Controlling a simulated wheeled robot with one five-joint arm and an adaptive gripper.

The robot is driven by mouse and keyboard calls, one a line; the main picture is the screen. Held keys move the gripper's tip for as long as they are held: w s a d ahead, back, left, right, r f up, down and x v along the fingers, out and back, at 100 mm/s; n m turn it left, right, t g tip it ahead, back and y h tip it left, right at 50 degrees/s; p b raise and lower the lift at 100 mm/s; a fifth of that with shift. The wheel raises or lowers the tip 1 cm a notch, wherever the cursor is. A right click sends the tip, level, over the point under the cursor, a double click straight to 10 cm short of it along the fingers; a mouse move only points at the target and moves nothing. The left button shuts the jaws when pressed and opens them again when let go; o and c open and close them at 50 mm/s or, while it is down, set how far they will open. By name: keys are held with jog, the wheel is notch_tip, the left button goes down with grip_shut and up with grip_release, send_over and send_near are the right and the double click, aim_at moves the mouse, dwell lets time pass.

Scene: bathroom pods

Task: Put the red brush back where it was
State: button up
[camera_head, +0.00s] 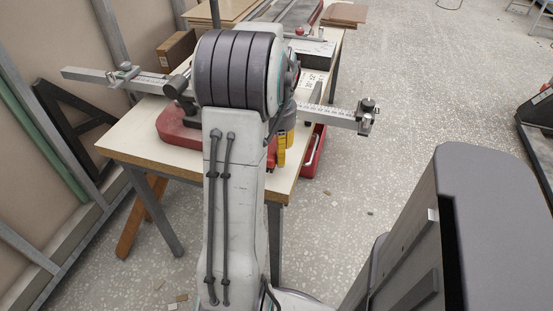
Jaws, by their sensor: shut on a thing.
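I cannot make out the red brush in the head view. My own arm (236,200) rises through the middle of the picture and covers part of the workbench (140,142). My gripper is not visible; the arm's thick dark joint blocks the view beyond it. A red base (172,122) of a bench tool lies on the bench, partly behind my arm. It is not clearly a brush.
A metal rail with a scale (330,116) juts out past the bench's right edge. A yellow and grey item (282,150) is near the bench's right edge. A red case (313,152) is beside the bench. Speckled floor at right is mostly clear.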

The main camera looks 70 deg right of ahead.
jog(key=shift+f+b, duration=0.3)
jog(key=shift+f, duration=1.3)
jog(key=shift+f, duration=0.15)
jog(key=o, duration=1.2)
notch_tip(320, 180, up, 12)
jog(key=p, duration=0.2)
jog(key=shift+p, duration=0.35)
